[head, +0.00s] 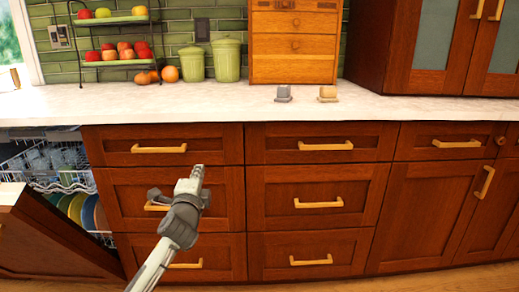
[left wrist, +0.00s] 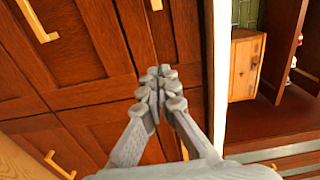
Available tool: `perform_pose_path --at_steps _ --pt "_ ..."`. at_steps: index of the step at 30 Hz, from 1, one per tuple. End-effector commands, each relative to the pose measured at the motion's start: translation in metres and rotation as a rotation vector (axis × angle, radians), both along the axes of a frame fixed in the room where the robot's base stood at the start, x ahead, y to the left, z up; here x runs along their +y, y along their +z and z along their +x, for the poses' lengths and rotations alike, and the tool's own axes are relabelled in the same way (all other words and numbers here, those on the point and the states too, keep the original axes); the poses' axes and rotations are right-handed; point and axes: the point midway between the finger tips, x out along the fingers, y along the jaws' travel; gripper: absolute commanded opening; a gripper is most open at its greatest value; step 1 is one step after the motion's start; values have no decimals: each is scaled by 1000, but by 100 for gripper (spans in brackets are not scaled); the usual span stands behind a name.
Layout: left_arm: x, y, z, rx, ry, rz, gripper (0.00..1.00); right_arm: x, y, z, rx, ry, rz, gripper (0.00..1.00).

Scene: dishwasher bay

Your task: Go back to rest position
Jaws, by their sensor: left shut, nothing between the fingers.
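My left gripper (head: 197,174) is raised in front of the wooden drawer fronts, a little below the counter edge, with its fingers pointing up in the head view. In the left wrist view its fingertips (left wrist: 156,80) meet, and nothing is held between them. The fingers appear apart from the cabinet. My right gripper is in neither view.
The dishwasher door (head: 50,240) hangs open at the left, with plates (head: 85,212) in the rack (head: 62,170). The white counter (head: 380,108) holds green canisters (head: 227,60), a wooden drawer box (head: 295,45) and a fruit stand (head: 112,62). Drawer handles (head: 318,203) stick out.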

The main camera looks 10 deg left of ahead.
Motion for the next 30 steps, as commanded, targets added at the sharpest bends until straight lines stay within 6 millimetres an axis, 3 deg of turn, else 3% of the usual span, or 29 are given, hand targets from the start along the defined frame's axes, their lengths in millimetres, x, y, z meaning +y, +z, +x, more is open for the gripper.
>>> perform_pose_path --at_steps 4,8,12,18,21,24,27,30 --pt "3 -41 -19 77 26 -115 0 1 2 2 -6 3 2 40" --pt "7 -115 -62 216 96 -338 0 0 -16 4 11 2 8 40" --pt "7 -198 -133 388 224 -603 0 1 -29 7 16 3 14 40" --pt "-3 -289 -253 614 469 -928 0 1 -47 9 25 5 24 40" --pt "-11 -317 -310 702 594 -1048 0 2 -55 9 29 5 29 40" --pt "-18 -333 -354 765 697 -1130 0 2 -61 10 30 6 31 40" --pt "-22 -342 -381 803 764 -1178 0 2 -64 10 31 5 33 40" --pt "-24 -345 -393 816 794 -1199 0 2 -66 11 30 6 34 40"
